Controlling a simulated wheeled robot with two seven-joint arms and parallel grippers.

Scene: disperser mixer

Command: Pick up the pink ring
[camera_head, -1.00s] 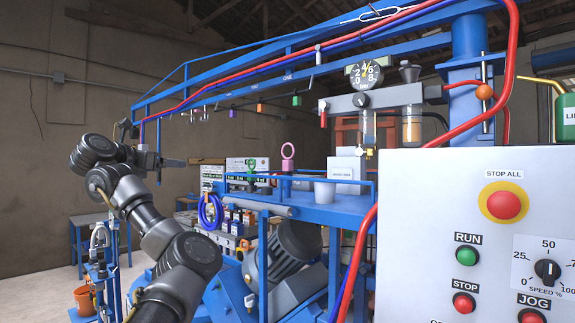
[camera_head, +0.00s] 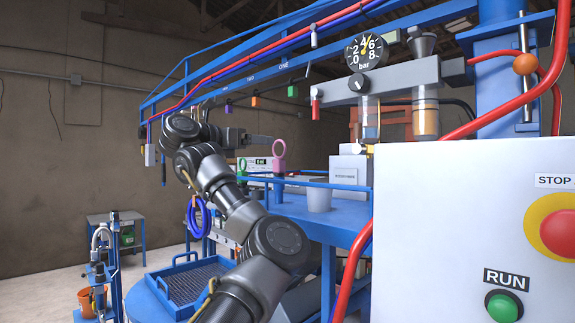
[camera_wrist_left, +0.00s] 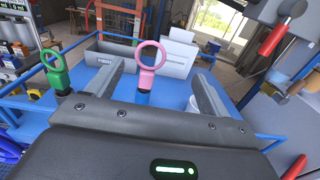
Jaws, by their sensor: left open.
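The pink ring (camera_head: 279,149) is an upright loop on a short pink stem, standing above the blue platform's rail. In the left wrist view the pink ring (camera_wrist_left: 153,53) shows between my two fingers, beyond or near their tips, with no contact visible. My left gripper (camera_head: 262,138) reaches in from the left, close beside the ring in the head view. It is open and empty; the wrist view shows its fingers (camera_wrist_left: 160,80) spread wide. My right gripper is in neither view.
A green ring (camera_wrist_left: 54,68) stands left of the pink one. A white cup (camera_head: 319,197) and a white box (camera_head: 347,172) stand on the blue platform (camera_head: 340,213). A blue rail (camera_head: 320,184) edges it. The control panel (camera_head: 450,220) fills the right.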

